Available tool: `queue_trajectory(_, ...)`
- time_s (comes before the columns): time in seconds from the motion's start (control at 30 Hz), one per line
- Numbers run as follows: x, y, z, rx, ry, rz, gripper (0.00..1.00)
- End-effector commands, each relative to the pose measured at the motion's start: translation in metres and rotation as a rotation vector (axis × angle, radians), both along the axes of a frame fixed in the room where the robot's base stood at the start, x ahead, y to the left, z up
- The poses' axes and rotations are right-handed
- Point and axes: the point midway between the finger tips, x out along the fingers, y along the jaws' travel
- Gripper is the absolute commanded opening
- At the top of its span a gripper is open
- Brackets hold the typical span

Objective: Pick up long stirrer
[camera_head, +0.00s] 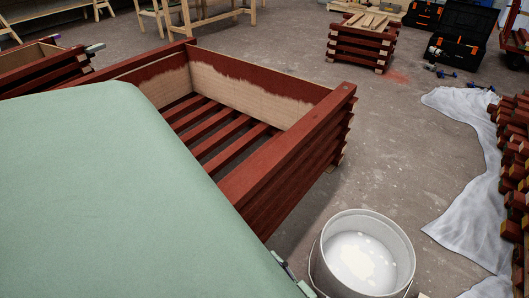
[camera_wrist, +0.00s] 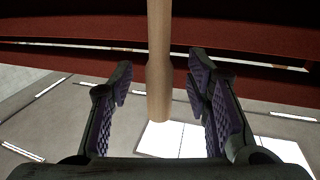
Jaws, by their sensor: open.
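A pale wooden stick (camera_wrist: 158,50), which I take to be the long stirrer, comes down from the top of the wrist view and ends in a thicker, rounded end near the middle. My gripper (camera_wrist: 160,77) is open, with one purple-padded finger on each side of the stick. There are visible gaps between the stick and both fingers, wider on the left. The stick's upper part runs out of the wrist view. I cannot make out the stick or my gripper in the head view.
A red slatted crate (camera_head: 285,150), partly bare wood inside, stands in the middle of the head view. A white bucket (camera_head: 362,222) of white liquid stands on the floor at its lower right. A white sheet (camera_head: 463,160) and stacked red battens lie right. Concrete floor between is clear.

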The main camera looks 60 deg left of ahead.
Motion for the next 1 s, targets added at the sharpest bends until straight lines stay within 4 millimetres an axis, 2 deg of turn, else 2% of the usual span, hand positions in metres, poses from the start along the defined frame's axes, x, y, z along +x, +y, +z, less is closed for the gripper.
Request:
queue_trajectory(0.13,-0.0006,0.0123,0.0002,0.000,0.000,0.000,0.44)
queue_trajectory(0.37,-0.0003,0.0128,0.0001,-0.001,0.000,-0.001,0.44)
queue_trajectory(1.0,-0.0004,0.0124,0.0001,-0.001,0.000,-0.001,0.01)
